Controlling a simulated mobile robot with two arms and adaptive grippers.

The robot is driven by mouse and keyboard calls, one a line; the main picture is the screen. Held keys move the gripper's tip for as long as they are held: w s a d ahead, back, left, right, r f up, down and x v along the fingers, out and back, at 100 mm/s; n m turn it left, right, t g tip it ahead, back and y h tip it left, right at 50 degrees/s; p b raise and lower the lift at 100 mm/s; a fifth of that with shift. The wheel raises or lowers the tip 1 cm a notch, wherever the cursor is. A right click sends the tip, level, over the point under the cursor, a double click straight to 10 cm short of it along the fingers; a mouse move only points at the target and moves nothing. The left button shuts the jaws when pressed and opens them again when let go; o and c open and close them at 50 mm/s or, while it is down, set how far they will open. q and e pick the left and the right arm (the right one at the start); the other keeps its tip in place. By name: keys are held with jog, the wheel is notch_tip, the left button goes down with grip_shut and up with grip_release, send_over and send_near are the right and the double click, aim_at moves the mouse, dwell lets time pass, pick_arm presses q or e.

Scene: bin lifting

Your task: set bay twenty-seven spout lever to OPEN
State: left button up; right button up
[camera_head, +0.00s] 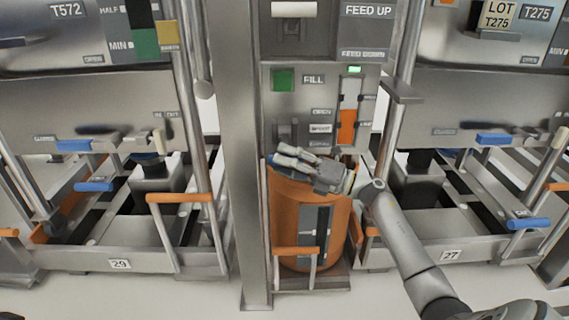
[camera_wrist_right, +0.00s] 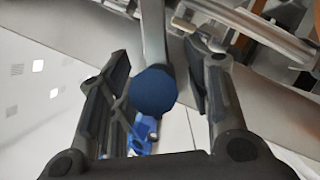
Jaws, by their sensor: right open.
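A number plate reading 27 (camera_head: 451,255) is on the frame of the right-hand bay. A blue-gripped lever (camera_head: 493,138) sits under that bay's hopper. A centre panel (camera_head: 345,80) carries small OPEN and SPOUT labels (camera_head: 320,128) beside a dark fitting (camera_head: 287,131); the lever's setting there cannot be made out. My right gripper (camera_head: 286,158) is in front of the lower centre panel, above an orange drum (camera_head: 290,225). In the right wrist view its fingers are open around a dark blue round knob (camera_wrist_right: 154,92) on a grey bar, with gaps at both sides. My left gripper is not in view.
A grey upright post (camera_head: 232,150) stands just left of the panel. Another bay, marked 29 (camera_head: 120,264), is at the left. A green FILL button (camera_head: 284,80) is above the gripper. The floor in front is clear.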

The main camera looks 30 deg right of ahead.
jog(key=shift+w+a+r, duration=0.1)
jog(key=shift+w+a, duration=0.05)
jog(key=shift+w, duration=0.05)
grip_shut()
dwell(0.4)
